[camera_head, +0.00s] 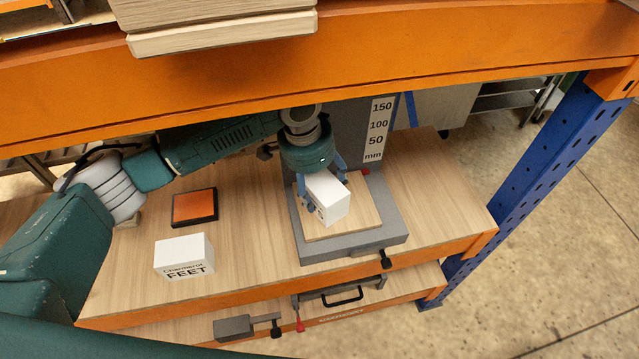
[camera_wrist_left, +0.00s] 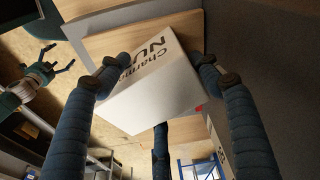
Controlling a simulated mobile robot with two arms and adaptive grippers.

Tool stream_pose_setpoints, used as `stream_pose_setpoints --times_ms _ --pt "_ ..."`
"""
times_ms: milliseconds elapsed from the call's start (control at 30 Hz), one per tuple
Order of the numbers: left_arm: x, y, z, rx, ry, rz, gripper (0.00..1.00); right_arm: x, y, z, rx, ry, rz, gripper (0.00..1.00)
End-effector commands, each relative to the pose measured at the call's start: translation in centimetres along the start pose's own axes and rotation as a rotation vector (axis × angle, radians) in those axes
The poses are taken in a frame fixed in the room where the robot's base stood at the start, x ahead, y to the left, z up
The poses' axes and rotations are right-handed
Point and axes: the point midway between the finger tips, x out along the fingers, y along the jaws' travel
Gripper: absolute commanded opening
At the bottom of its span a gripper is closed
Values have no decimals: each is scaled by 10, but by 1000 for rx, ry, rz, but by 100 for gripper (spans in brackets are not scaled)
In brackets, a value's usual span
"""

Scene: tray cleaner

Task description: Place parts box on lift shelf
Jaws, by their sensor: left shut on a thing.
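My left gripper (camera_head: 325,188) is shut on a white parts box (camera_head: 335,208). In the left wrist view the box (camera_wrist_left: 165,85) sits between the blue fingers, and its print reads "NU" with the rest hidden. The box is over the wooden plate of the lift shelf (camera_head: 368,204), which has a grey base and a post with a mm scale. The box looks slightly tilted; I cannot tell whether it touches the plate. My right gripper (camera_wrist_left: 62,62) shows small in the left wrist view, fingers apart and empty.
A second white box marked "FEET" (camera_head: 184,257) stands on the wooden bench (camera_head: 245,225), left of the lift. An orange pad with a dark frame (camera_head: 195,207) lies behind it. An orange beam (camera_head: 450,58) crosses above my left arm. A blue post (camera_head: 530,165) stands at the right.

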Motion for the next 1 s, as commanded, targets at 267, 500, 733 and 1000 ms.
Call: stream_pose_setpoints --times_ms 267,500,733,1000 --pt "0 0 0 0 0 1 85 0 9 2 -1 -2 10 89" --pt "-4 0 0 0 0 0 85 2 12 3 0 -3 14 89" --pt "-38 0 -1 1 4 -1 85 12 12 4 1 -4 14 89" --pt "-72 0 -1 0 1 0 85 19 12 5 0 -4 14 89"
